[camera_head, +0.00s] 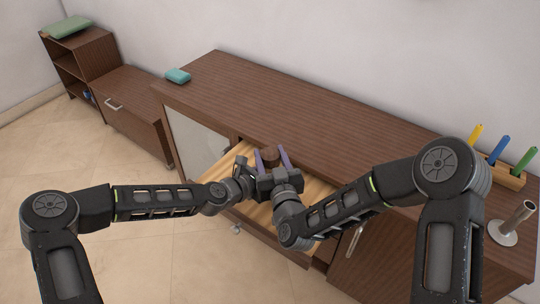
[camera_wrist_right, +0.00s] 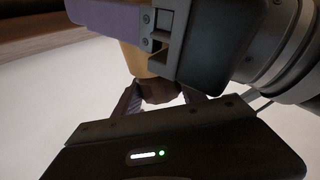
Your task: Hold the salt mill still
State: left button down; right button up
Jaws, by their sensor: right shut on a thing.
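The salt mill (camera_head: 269,154) shows as a dark brown top between two purple-grey fingertips, above the open drawer. My right gripper (camera_head: 271,160) is shut on it, one finger on each side. The mill's lower part is hidden.
An open wooden drawer (camera_head: 314,190) lies beneath the grippers, in front of the long brown cabinet (camera_head: 330,115). The top's middle is clear.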

aim_at(270, 151)
jog(key=shift+a+r, duration=0.1)
jog(key=shift+r, duration=0.15)
jog(key=o, duration=1.4)
jog(key=shift+f, duration=0.15)
jog(key=shift+c, duration=0.2)
notch_tip(270, 151, up, 10)
